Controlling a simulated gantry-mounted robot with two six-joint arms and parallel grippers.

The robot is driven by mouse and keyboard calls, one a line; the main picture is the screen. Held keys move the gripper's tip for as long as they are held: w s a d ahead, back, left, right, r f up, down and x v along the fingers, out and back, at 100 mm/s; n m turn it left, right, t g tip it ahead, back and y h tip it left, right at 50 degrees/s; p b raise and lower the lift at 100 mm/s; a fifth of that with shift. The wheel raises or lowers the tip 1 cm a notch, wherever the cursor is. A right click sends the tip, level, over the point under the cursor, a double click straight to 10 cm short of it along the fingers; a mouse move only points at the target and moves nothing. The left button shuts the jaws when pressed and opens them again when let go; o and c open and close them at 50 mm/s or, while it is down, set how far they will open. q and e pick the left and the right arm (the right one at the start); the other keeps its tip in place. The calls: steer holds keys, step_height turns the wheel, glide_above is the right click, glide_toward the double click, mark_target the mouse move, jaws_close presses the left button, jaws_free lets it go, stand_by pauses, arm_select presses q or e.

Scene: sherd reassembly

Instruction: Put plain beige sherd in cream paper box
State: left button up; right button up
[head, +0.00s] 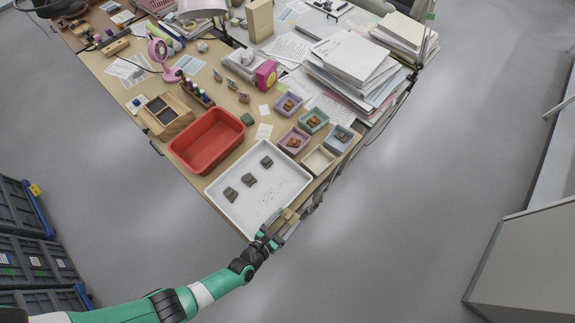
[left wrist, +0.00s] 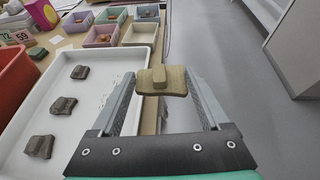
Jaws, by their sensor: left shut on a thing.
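The plain beige sherd (left wrist: 175,84) is held between the fingertips of my left gripper (left wrist: 160,80), with a raised strip on its face. In the head view my left gripper (head: 279,229) is at the near corner of the white tray, with the sherd (head: 289,215) at its tips. The cream paper box (head: 318,160) stands open and looks empty beyond the tray's right side, farther from me than the gripper. The cream box also shows in the left wrist view (left wrist: 140,35), beyond the sherd. My right gripper is not in view.
The white tray (head: 226,208) holds 3 dark sherds and small crumbs. Other paper boxes, such as a blue one (head: 341,138) and a mauve one (head: 293,141), hold sherds beside the cream box. A red bin (head: 207,142) and paper stacks (head: 352,62) stand farther back.

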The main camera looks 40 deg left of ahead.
arm_select(q)
steer(key=shift+s+a, duration=0.1)
steer(key=shift+n+y, duration=0.5)
steer(key=shift+y, duration=0.1)
steer(key=w+r, duration=0.1)
steer(key=r, duration=0.1)
steer(key=w+r, duration=0.2)
steer(key=r, duration=0.1)
steer(key=shift+r, duration=0.3)
step_height(320, 180, up, 8)
steer(key=w+a+n+y, duration=0.2)
steer(key=w, duration=0.1)
step_height(320, 180, up, 15)
steer(key=n+g+y, duration=0.2)
steer(key=n+y, duration=0.2)
glide_above(290, 213)
steer(key=w+a, duration=0.2)
steer(key=a, duration=0.6)
steer(key=s+d+r+p, duration=0.1)
steer(key=s+r+p, duration=0.1)
steer(key=s+p, duration=0.2)
steer(key=s+d+r+m+p, duration=0.1)
steer(key=s+r+p, duration=0.1)
steer(key=p, duration=0.7)
steer(key=shift+s+d+r+h, duration=0.25)
steer(key=shift+s+d+h, duration=0.1)
steer(key=shift+s, duration=0.55)
